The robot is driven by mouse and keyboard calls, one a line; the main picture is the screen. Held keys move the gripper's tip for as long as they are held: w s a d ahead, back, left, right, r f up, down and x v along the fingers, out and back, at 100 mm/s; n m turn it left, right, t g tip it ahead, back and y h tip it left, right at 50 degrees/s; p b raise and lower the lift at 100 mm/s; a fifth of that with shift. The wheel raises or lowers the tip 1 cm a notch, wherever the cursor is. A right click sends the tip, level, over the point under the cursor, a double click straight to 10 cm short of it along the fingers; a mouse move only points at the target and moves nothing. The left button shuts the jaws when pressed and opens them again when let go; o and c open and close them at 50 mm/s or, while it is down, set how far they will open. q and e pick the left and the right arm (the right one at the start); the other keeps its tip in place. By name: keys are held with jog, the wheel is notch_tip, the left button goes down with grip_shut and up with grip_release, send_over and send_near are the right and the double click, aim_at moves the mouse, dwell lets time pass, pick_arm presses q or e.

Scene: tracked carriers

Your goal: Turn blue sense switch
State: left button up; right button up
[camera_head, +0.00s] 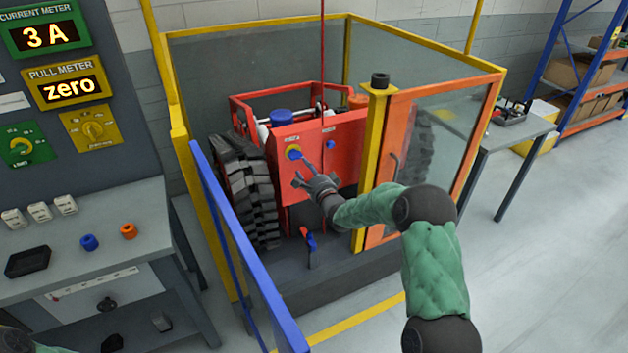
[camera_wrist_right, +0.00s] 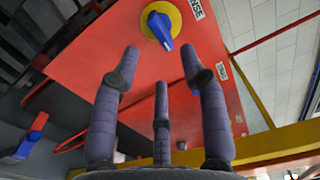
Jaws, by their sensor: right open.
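The blue sense switch (camera_head: 294,154) is a blue knob on a round yellow plate, on the upper face of the red carrier (camera_head: 312,137). In the right wrist view the switch (camera_wrist_right: 161,30) is at the top, beside a label partly reading "SENSE"; its pointer slants down and right. My right gripper (camera_head: 304,175) is just below and in front of the switch. In the right wrist view this gripper (camera_wrist_right: 160,68) has its fingers spread, empty and apart from the knob, which lies beyond the tips. My left gripper is out of view.
A yellow-framed cage with glass panels (camera_head: 430,77) surrounds the carrier; its blue gate (camera_head: 243,240) stands open at the left. A smaller blue knob (camera_head: 331,144) is right of the switch. A meter panel and grey bench (camera_head: 150,204) stand left.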

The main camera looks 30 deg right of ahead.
jog(key=shift+s+a, duration=0.15)
jog(key=shift+s, duration=2.6)
